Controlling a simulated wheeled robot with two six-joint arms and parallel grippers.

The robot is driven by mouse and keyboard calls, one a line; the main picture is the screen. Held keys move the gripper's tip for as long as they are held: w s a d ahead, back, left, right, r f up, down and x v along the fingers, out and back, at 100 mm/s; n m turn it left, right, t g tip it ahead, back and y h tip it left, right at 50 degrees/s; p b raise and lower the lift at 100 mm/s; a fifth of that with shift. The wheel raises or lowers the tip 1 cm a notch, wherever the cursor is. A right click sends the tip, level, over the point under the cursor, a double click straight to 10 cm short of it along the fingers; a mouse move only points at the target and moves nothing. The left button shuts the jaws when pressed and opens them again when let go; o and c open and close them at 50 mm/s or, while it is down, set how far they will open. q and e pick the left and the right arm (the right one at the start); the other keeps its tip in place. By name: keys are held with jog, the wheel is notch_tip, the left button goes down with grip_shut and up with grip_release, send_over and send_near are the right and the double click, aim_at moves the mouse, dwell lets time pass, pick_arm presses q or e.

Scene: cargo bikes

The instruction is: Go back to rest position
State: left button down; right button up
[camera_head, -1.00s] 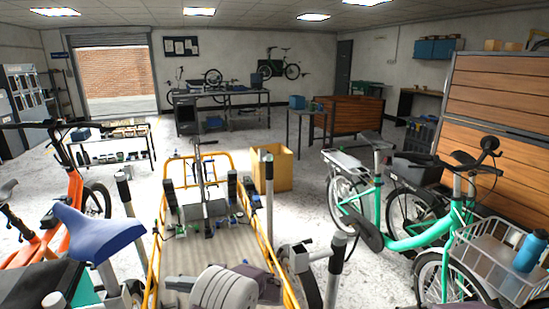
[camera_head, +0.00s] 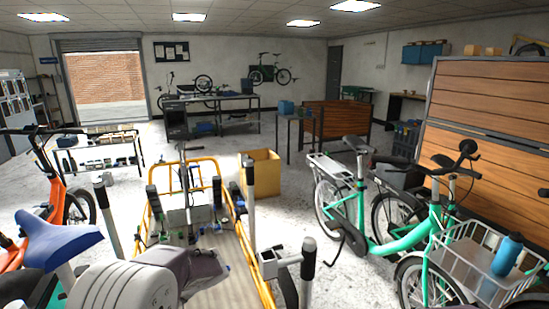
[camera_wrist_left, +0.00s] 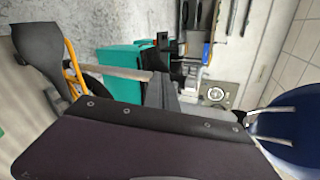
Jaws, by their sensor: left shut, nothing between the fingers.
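My left arm enters the head view low on the left as a thick pale ringed cylinder, with a grey-purple part (camera_head: 190,268) at its end, in front of the cargo bed. In the left wrist view a dark purple panel with bolts fills the bottom. My left gripper's dark fingers (camera_wrist_left: 160,92) stand together above it, shut, with nothing between them. Its fingertips are hard to make out in the head view. My right gripper is not in view.
A yellow-framed cargo bike (camera_head: 160,225) stands close in front. A blue saddle (camera_head: 60,238) is near my left arm; an orange bike (camera_head: 60,200) is behind it. A green bike (camera_head: 385,245) with a wire basket stands right. Pale floor is free around the yellow box (camera_head: 262,178).

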pick_arm(q)
jog(key=s+d+f+h, duration=0.4)
jog(key=s+f+h, duration=0.2)
jog(key=s+f, duration=0.1)
jog(key=d+f+t+h, duration=0.55)
jog(key=d+f, duration=0.25)
jog(key=d, duration=0.4)
notch_tip(320, 180, up, 15)
jog(key=w+m+p, duration=0.1)
jog(key=p, duration=1.3)
jog(key=shift+w+d+r+h+p, duration=0.2)
jog(key=shift+w+h+p, duration=0.15)
jog(key=shift+h+p, duration=0.1)
